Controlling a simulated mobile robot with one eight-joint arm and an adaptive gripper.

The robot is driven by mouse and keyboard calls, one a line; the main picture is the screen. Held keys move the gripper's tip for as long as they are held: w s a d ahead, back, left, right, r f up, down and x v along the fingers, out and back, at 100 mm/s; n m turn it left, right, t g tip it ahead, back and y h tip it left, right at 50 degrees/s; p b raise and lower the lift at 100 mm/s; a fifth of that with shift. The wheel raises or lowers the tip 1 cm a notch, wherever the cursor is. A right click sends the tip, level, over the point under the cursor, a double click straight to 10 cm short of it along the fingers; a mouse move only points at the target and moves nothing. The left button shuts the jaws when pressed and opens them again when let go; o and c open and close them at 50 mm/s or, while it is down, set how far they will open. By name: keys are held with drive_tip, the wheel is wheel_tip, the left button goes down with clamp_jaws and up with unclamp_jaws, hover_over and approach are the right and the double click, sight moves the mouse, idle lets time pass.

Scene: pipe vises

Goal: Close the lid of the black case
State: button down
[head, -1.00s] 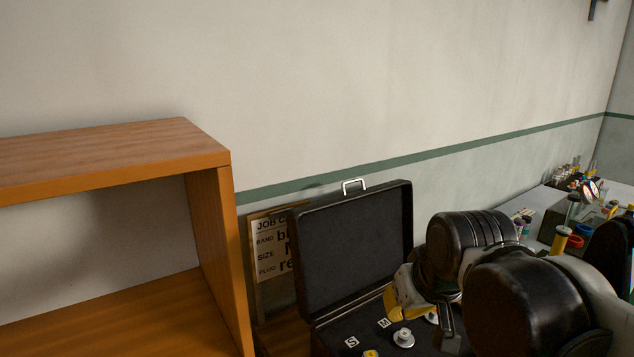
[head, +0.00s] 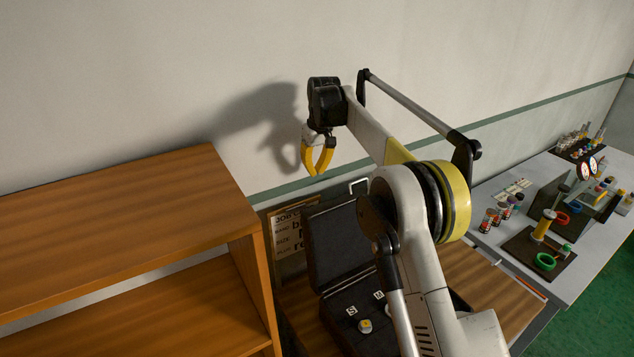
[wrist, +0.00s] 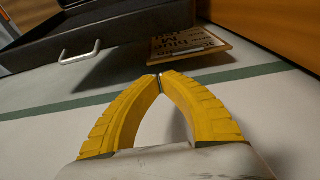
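The black case (head: 330,240) stands open beside the wooden shelf in the head view. Its lid is upright, leaning back toward the wall, with a silver handle (head: 358,185) on its top edge. The base lies flat in front, and my arm hides its right part. My gripper (head: 317,174) has yellow fingers and is raised above and a little left of the lid, touching nothing. In the wrist view its fingertips (wrist: 161,79) meet with nothing between them. The lid's edge (wrist: 125,32) and handle (wrist: 80,52) show at the upper left there.
A wooden shelf (head: 130,210) stands close on the left. A job card board (head: 285,240) leans behind the case's left side. A grey bench (head: 580,255) on the right holds bottles and tools. The wall is close behind; the air above the case is free.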

sight(311, 198)
drive_tip(key=f, duration=0.3)
drive_tip(key=w+a+f+p, duration=0.1)
drive_tip(key=f, duration=0.3)
drive_tip(key=w+f, duration=0.1)
drive_tip(key=f, duration=0.2)
drive_tip(key=shift+a+f+p, duration=0.25)
drive_tip(key=shift+f+p, duration=0.1)
drive_tip(key=shift+p, duration=0.05)
drive_tip(key=s, duration=0.1)
drive_tip(key=d, duration=0.1)
drive_tip(key=s+r, duration=0.1)
drive_tip(key=shift+s+d+p, duration=0.25)
drive_tip(key=shift+s+p, duration=0.1)
drive_tip(key=shift+p, duration=0.05)
drive_tip(key=shift+s+d, duration=0.25)
drive_tip(key=shift+s, duration=0.15)
drive_tip(key=shift+s+d, duration=0.1)
